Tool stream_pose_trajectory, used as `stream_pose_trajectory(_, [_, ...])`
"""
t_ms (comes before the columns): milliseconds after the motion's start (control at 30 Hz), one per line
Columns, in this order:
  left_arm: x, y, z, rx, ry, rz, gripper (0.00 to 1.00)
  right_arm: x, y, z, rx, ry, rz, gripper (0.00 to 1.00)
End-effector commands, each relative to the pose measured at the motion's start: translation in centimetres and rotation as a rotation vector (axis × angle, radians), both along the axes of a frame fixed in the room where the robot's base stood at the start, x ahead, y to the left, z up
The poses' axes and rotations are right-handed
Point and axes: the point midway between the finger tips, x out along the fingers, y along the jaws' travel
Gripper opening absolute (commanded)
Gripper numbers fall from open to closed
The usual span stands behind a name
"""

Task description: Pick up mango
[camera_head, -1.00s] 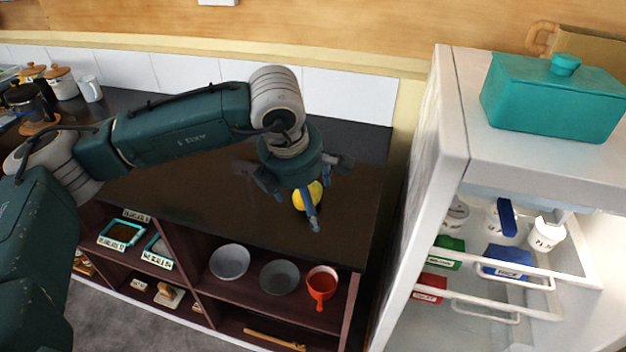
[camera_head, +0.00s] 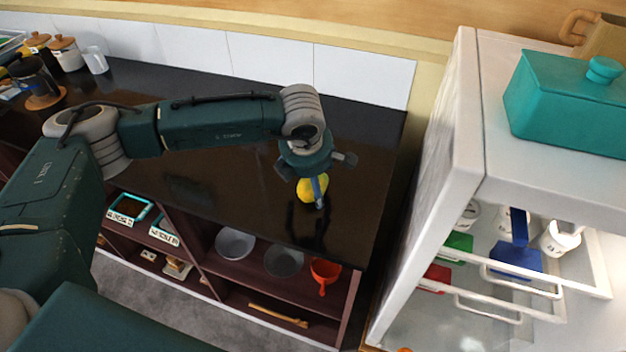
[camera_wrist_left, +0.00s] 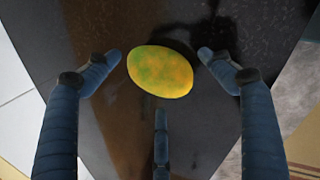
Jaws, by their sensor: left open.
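A yellow mango (camera_head: 309,190) lies on the dark countertop near its right end. In the left wrist view the mango (camera_wrist_left: 160,71) shows green and orange patches and sits between the spread fingers. My left gripper (camera_head: 318,183) points down over the mango, with one finger in front of it in the head view. In the left wrist view the left gripper (camera_wrist_left: 162,80) is open, with visible gaps between the side fingers and the mango. A third finger lies below the mango in that picture. My right gripper is not in view.
A white open fridge (camera_head: 455,150) stands right of the counter, with a teal box (camera_head: 565,105) on top. Jars and a white mug (camera_head: 95,60) stand far left. The counter around the mango is clear.

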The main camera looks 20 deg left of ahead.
Motion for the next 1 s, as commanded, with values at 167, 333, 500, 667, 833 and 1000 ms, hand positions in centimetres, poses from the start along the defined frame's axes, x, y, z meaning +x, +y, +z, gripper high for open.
stream_pose_trajectory(167, [0.6,0.1,-1.6,0.000,0.000,0.001,0.81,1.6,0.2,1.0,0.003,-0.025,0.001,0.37])
stream_pose_trajectory(333, [0.7,0.1,-1.9,0.000,0.000,0.001,0.81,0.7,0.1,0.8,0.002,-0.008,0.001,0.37])
stream_pose_trajectory(500, [0.7,0.1,-1.9,0.000,0.000,0.001,0.61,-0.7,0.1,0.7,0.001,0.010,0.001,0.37])
stream_pose_trajectory(667, [0.6,0.1,-1.9,0.000,0.001,0.001,0.29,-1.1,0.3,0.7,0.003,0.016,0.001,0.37])
stream_pose_trajectory(833, [0.6,0.1,-1.9,0.000,0.001,0.001,0.24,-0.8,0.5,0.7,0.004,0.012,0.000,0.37])
stream_pose_trajectory(1000, [0.6,0.1,-1.8,0.000,0.003,0.001,0.24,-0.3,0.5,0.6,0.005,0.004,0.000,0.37])
